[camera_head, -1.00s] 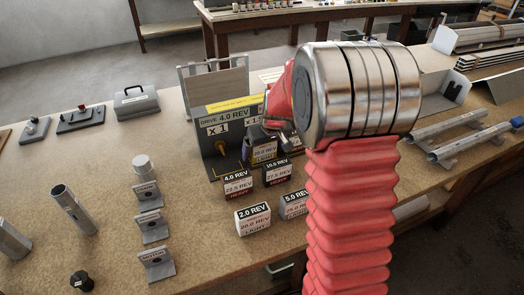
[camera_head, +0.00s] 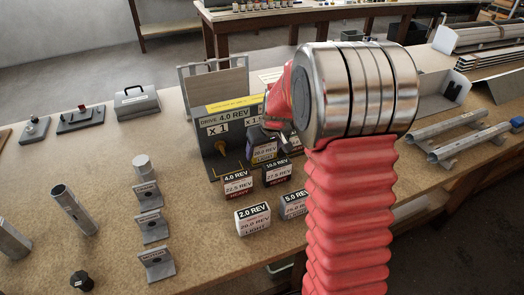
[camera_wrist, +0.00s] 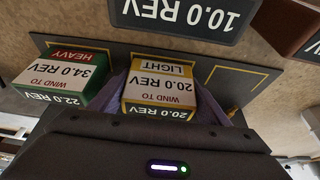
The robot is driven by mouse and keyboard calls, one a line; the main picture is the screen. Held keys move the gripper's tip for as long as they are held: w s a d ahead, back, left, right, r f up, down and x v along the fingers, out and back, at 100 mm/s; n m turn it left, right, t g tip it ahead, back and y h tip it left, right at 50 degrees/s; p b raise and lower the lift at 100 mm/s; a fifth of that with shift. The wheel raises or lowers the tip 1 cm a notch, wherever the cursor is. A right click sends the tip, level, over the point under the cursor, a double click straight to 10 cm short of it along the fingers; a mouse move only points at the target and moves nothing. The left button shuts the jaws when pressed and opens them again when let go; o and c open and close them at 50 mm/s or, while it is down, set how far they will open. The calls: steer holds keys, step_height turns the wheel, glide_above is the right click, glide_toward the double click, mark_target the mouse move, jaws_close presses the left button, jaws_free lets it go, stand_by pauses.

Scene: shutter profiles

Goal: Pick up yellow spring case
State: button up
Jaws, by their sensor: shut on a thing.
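The yellow spring case (camera_wrist: 160,92) has a white label reading 20.0 REV, WIND TO and LIGHT, upside down in the wrist view. My gripper (camera_wrist: 163,84) is shut on it, with a purplish finger at each side. In the head view the case (camera_head: 264,153) is in front of the grey drive stand, below my gripper (camera_head: 272,138), partly hidden by the gripper and dark parts. I cannot tell whether its base touches the surface below.
A green-edged HEAVY case (camera_wrist: 68,77) is close beside my gripper in the wrist view. A dark-topped 10.0 REV case (camera_head: 277,172) and several other labelled cases stand in front. The grey drive stand (camera_head: 211,155) rises behind.

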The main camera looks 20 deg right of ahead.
steer(key=c, duration=0.6)
step_height(320, 180, up, 10)
steer(key=shift+r, duration=0.1)
stand_by(0.4)
stand_by(0.4)
